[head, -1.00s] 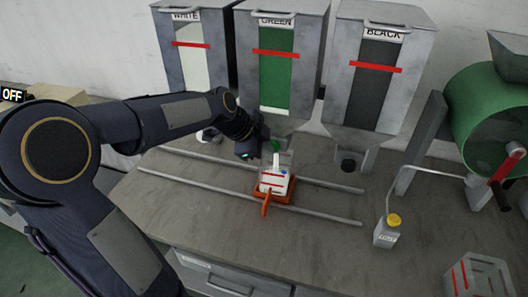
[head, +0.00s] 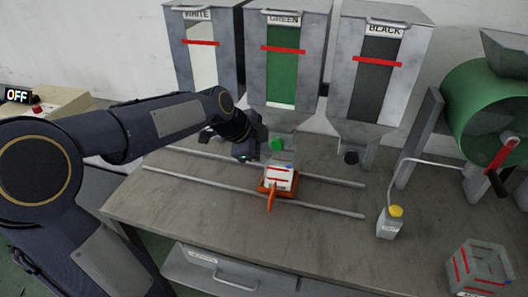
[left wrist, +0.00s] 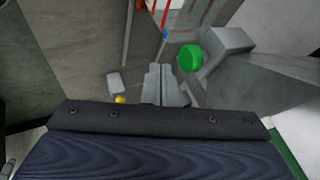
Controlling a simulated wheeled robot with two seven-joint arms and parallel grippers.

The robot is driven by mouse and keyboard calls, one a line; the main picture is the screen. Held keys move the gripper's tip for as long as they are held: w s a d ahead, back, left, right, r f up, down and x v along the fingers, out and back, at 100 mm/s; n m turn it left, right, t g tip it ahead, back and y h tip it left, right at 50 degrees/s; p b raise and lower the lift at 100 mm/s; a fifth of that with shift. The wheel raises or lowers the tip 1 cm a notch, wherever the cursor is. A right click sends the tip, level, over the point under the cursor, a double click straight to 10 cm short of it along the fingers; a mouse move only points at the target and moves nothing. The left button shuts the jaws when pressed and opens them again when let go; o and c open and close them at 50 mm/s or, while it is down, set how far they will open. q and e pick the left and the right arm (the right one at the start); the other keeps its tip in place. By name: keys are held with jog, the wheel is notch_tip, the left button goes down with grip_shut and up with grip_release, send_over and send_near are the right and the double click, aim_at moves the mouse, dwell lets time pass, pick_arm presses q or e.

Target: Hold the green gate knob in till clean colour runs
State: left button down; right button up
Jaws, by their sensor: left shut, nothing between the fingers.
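My left gripper (head: 258,150) is just left of the knob in the head view. In the left wrist view its fingers (left wrist: 160,84) are closed together and empty, with a visible gap to the knob. A white box with red marks (head: 281,178) stands on an orange carriage (head: 272,194) below the green spout. I see no clear stream between spout and box. My right gripper is out of view.
WHITE (head: 198,50) and BLACK (head: 377,70) hoppers flank the green one. Two rails (head: 320,208) cross the bench. An OFF sign (head: 17,95) is at far left.

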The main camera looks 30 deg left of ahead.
pick_arm(q)
jog(key=v, duration=0.8)
jog(key=shift+r+b, duration=0.2)
jog(key=shift+b, duration=0.1)
jog(key=shift+w, duration=0.1)
dwell(0.8)
